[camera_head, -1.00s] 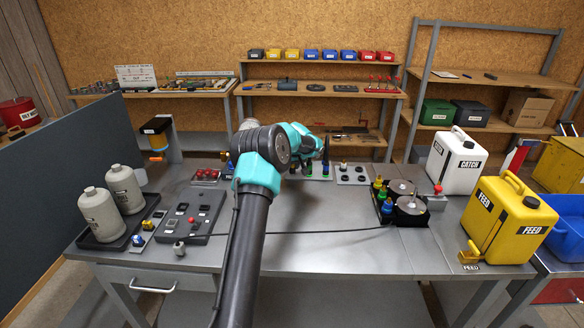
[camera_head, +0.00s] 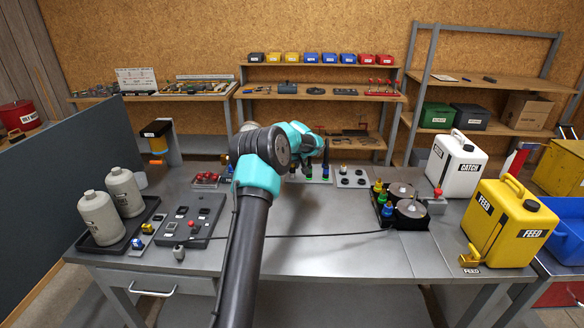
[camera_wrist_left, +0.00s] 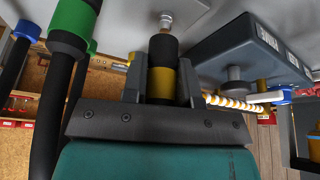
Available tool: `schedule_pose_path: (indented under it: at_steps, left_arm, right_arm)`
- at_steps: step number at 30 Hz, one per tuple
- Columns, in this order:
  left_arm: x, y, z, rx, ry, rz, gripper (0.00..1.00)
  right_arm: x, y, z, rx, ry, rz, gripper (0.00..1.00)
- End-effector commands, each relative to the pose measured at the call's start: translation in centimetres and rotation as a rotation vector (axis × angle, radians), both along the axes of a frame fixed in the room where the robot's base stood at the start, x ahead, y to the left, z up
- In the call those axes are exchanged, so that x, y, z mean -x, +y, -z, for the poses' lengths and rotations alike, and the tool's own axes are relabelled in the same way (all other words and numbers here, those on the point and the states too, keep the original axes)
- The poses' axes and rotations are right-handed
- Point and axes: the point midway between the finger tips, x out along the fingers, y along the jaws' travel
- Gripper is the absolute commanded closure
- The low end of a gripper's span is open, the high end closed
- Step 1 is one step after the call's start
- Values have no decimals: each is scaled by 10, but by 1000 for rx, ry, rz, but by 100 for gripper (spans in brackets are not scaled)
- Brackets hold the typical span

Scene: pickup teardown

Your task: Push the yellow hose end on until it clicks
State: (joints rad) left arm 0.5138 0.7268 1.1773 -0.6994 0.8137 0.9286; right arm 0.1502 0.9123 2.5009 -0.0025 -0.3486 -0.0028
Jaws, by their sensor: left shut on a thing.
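In the left wrist view my left gripper (camera_wrist_left: 165,87) is shut on the yellow-banded black hose end (camera_wrist_left: 160,84), one finger on each side. The hose end points up toward a silver fitting (camera_wrist_left: 165,20) with a brassy ring on a pale panel. Its black tip is close below the fitting; I cannot tell whether it is seated. A green-collared hose (camera_wrist_left: 74,22) and a blue-collared hose (camera_wrist_left: 27,30) are to the left. In the head view my left arm reaches over the bench's back and hides the held end. My right gripper is out of view.
A grey block (camera_wrist_left: 240,52) and a yellow-and-white striped hose are close right of the gripper. On the bench (camera_head: 320,255) are grey bottles (camera_head: 100,215) at left, a dark holder (camera_head: 410,222) at right, and feed and catch cans (camera_head: 505,225). The bench front is mostly clear.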

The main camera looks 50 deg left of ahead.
Motion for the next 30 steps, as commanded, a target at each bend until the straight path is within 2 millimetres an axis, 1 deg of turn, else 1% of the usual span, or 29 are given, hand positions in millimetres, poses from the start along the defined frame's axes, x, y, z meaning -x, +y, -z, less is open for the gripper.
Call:
schedule_pose_path:
  at_steps: [3, 13, 25, 30]
  left_arm:
    - [0, 0, -9, -1, -1, -1, 100]
    - [0, 0, -28, 0, 0, 0, 100]
    - [0, -1, -30, 0, 0, 1, 100]
    - [-7, -9, -33, -1, -1, 17, 100]
  right_arm:
    - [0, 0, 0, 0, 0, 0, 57]
    - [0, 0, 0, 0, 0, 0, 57]
    - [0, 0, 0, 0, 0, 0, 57]
    - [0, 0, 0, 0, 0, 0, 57]
